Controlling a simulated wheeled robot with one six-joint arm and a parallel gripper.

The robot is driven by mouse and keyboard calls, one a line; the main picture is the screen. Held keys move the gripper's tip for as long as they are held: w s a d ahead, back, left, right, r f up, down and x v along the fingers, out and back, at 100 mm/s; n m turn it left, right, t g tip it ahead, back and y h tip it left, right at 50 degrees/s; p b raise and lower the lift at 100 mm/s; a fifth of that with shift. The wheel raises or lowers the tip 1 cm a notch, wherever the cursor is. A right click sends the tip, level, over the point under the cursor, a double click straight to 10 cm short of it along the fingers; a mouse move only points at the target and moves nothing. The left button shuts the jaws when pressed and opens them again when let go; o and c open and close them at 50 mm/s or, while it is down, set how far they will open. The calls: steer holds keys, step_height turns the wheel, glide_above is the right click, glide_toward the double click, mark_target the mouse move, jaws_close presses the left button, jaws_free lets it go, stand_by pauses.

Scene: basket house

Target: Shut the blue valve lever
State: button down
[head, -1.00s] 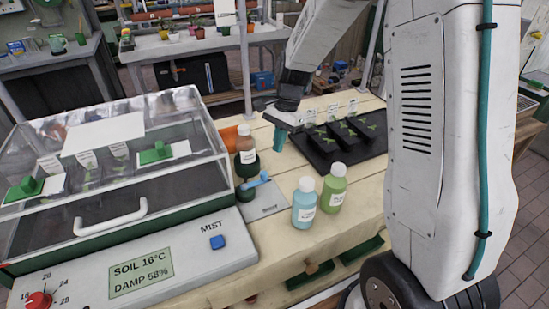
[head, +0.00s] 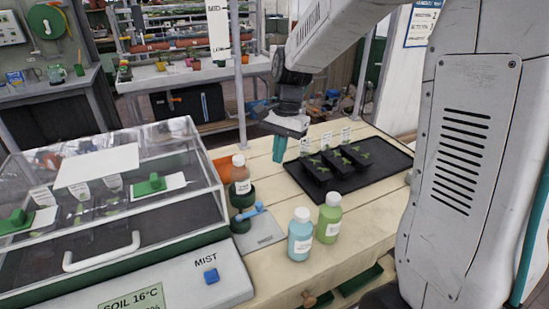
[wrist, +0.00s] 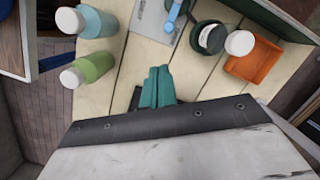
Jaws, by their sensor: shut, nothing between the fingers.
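The blue valve lever (head: 248,211) sits on a dark green valve body on a grey plate (head: 264,235), to the right of the clear-lidded propagator. It slants up to the right in the head view. In the wrist view the lever (wrist: 173,17) shows at the top edge, partly cut off. My gripper (head: 279,150) has teal fingers pressed together with nothing between them. It hangs above the bench, behind and to the right of the lever, apart from it. The fingertips also show in the wrist view (wrist: 158,72).
A light blue bottle (head: 300,236) and a green bottle (head: 328,219) stand right of the lever, near the front edge. A black seedling tray (head: 345,170) lies to the right.

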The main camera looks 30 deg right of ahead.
steer(key=s+r+n, duration=0.2)
steer(key=s+n, duration=0.1)
steer(key=s, duration=0.5)
steer(key=s+r+n+t+h, duration=0.1)
steer(key=s+r+n, duration=0.2)
steer(key=s, duration=0.6)
steer(key=s+r+n+t+h, duration=0.1)
steer(key=s+r+n, duration=0.2)
steer(key=s, duration=0.6)
steer(key=shift+a+n, duration=0.4)
steer(key=shift+n, duration=0.6)
steer(key=shift+d, duration=0.1)
